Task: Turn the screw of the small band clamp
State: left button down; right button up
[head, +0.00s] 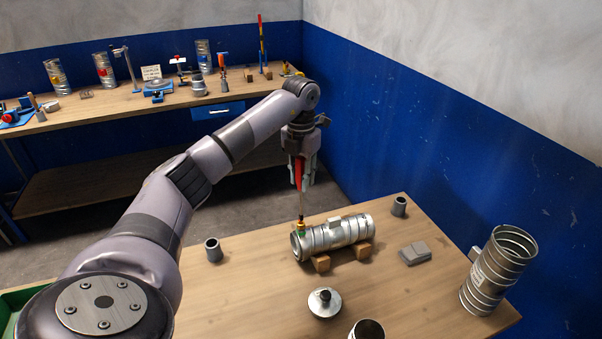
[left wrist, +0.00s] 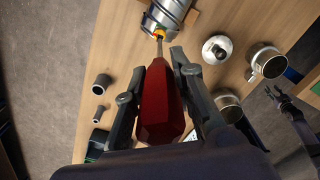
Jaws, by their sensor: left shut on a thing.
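The spiral duct (head: 338,234) lies on its side on wooden blocks on the near bench. A small band clamp (head: 300,232) sits around its left end, with a yellow and green screw part on top. My left gripper (head: 303,182) is shut on the red handle of a screwdriver (left wrist: 160,105) above this end. The screwdriver points down, and its tip is at the clamp's screw (left wrist: 160,34); whether it is seated in the screw is too small to tell. A dark part that looks like my right gripper (left wrist: 283,98) shows at the right of the left wrist view; its jaws are unclear.
On the bench are a grey cup (head: 213,250), another small cup (head: 399,206), a grey block (head: 414,253), a round metal cap (head: 324,303) and an upright spiral duct (head: 497,269). The back workbench (head: 150,103) holds several tools.

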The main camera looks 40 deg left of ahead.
pick_arm(q)
jog(key=shift+f, duration=0.15)
dwell(0.7)
jog(key=shift+p, duration=0.35)
dwell(0.6)
jog(key=shift+f, duration=0.85)
dwell(1.3)
